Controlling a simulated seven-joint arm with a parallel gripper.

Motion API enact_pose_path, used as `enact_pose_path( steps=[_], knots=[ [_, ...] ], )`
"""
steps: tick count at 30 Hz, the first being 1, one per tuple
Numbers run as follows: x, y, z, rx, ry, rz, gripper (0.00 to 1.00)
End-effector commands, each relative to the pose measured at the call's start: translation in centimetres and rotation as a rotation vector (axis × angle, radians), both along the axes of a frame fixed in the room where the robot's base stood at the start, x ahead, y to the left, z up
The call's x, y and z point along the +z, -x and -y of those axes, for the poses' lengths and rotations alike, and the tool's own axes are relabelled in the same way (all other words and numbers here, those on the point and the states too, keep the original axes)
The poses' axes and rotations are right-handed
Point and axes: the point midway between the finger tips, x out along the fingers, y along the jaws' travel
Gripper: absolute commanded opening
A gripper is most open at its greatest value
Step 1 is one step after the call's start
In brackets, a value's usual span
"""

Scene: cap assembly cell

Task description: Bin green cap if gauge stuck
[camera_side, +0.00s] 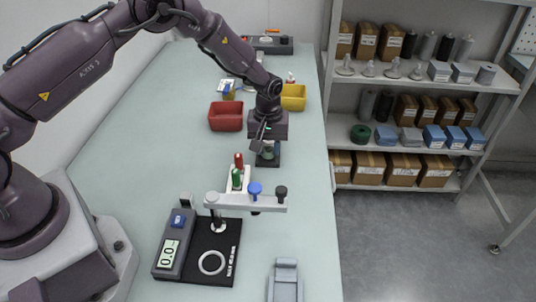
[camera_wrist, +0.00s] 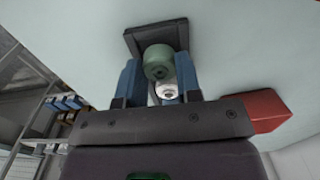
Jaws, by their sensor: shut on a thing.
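My gripper (camera_wrist: 160,75) is shut on the green cap (camera_wrist: 157,62), which sits between the two blue fingertips, over a dark square base (camera_wrist: 134,40). In the side view, my gripper (camera_side: 265,143) points down there, with some green (camera_side: 268,154) showing beneath it above the dark base (camera_side: 274,163). Whether the cap touches the base is unclear. A white round part (camera_wrist: 167,90) also shows between the fingers. The gauge (camera_side: 168,255) stands at the front left; its display appears to read 0.0. A red bin (camera_side: 226,117) and a yellow bin (camera_side: 293,98) stand behind and beside my gripper.
A white rack (camera_side: 245,187) holds a red item (camera_side: 239,160) and a green item (camera_side: 236,179). A grey holder (camera_side: 285,279) is at the front. The table's left middle is clear.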

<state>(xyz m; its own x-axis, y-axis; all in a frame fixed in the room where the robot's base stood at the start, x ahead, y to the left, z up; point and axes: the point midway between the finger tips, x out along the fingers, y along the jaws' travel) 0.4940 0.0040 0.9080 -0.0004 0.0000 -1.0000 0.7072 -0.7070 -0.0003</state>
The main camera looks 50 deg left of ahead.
Motion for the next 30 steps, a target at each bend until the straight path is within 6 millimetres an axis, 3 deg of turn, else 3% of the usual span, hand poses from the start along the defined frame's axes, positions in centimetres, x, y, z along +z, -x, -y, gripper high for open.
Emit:
enact_pose_path(
  steps=[21, 30],
  knots=[
    [3.6, 0.0, 0.0, 0.0, -0.001, 0.001, 0.22],
    [4.0, 0.0, 0.0, 0.0, 0.0, 0.0, 0.22]
  ],
)
